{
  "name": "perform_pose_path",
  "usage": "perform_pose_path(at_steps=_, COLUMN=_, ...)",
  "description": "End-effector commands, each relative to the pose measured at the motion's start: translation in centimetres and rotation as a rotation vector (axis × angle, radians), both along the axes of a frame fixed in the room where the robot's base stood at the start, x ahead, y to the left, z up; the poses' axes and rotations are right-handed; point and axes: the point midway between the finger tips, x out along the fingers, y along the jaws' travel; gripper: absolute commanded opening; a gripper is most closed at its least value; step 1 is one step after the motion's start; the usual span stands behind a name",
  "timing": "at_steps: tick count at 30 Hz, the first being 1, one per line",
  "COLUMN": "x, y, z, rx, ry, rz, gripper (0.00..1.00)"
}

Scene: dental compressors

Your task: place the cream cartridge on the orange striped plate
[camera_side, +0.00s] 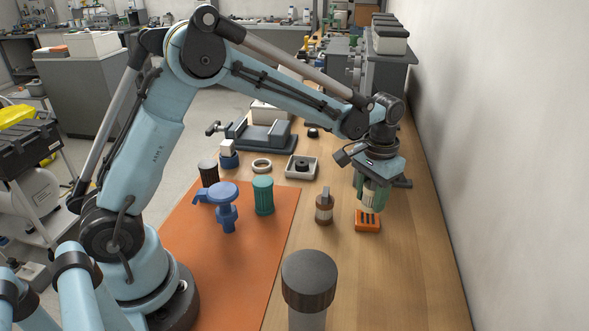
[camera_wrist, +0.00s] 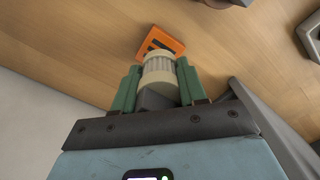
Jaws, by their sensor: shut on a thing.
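The cream cartridge (camera_wrist: 159,72) is a ribbed, pale cylinder held between the green fingers of my gripper (camera_wrist: 160,84) in the wrist view. In the side view my gripper (camera_side: 372,197) is shut on the cartridge (camera_side: 368,199), at the right of the wooden bench. The orange striped plate (camera_side: 367,222) lies on the bench directly below it. In the wrist view the plate (camera_wrist: 171,40) shows just beyond the cartridge's end, partly covered by it. I cannot tell whether the cartridge touches the plate.
A brown-and-grey bottle (camera_side: 324,208) stands left of the plate. A white tray with a dark part (camera_side: 301,167) lies further back. On the orange mat (camera_side: 262,262) stand a green jar (camera_side: 263,195) and a blue stand (camera_side: 227,213). A large dark-capped cylinder (camera_side: 309,283) is in front. The wall is at right.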

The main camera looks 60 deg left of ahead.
Motion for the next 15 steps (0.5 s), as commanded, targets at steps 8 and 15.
perform_pose_path(at_steps=8, x=0.0, y=0.0, z=-2.8, rx=0.000, ry=0.000, rz=0.000, gripper=0.10)
perform_pose_path(at_steps=15, x=0.0, y=0.0, z=-2.9, rx=0.000, ry=0.000, rz=0.000, gripper=0.10)
